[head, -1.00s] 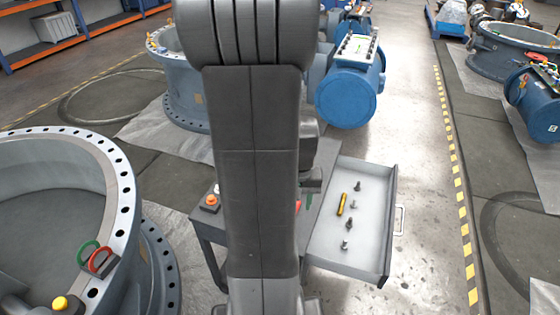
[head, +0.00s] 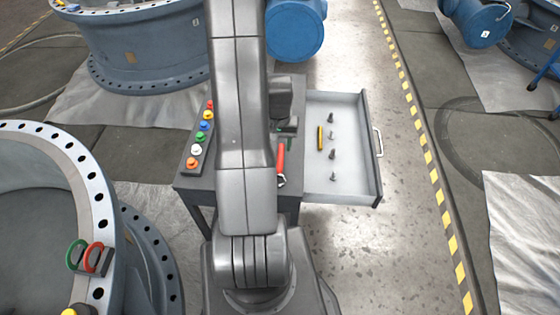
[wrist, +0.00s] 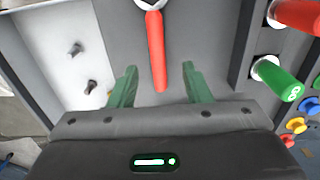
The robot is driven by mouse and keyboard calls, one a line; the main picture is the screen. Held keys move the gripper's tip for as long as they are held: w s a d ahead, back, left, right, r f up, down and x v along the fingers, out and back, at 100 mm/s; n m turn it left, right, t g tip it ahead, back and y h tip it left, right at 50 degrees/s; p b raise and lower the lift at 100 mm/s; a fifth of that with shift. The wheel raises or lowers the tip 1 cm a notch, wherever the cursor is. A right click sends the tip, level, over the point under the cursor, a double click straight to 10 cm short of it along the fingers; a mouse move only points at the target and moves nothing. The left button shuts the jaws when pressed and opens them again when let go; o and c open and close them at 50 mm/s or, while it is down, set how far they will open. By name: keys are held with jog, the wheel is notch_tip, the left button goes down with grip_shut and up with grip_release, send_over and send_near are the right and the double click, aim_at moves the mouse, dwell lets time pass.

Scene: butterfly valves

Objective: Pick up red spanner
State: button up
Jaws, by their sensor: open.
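The red spanner (head: 281,158) lies on the grey top of a small cart (head: 292,90), beside my arm in the head view. Its metal end points toward the near side. In the wrist view the red handle (wrist: 156,50) runs down from the top edge, its tip reaching between my green fingers. My gripper (wrist: 160,80) is open, with one finger on each side of the handle and a gap on both sides. Whether the fingers are level with the handle or above it, I cannot tell. In the head view my gripper (head: 286,136) is partly hidden by my arm.
An open drawer (head: 340,190) on the cart's right holds a yellow piece (head: 320,138) and several dark bolts (head: 332,154). A strip of coloured buttons (head: 197,145) lines the cart's left. A large flanged valve body (head: 92,185) stands at left, with red and green rings.

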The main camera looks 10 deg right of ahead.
aim_at(280, 159)
jog(key=shift+s+d+f, duration=0.1)
jog(key=shift+s+f, duration=0.05)
jog(key=shift+f, duration=1.45)
jog(key=shift+s+f, duration=0.1)
jog(key=shift+f, duration=1.5)
grip_shut()
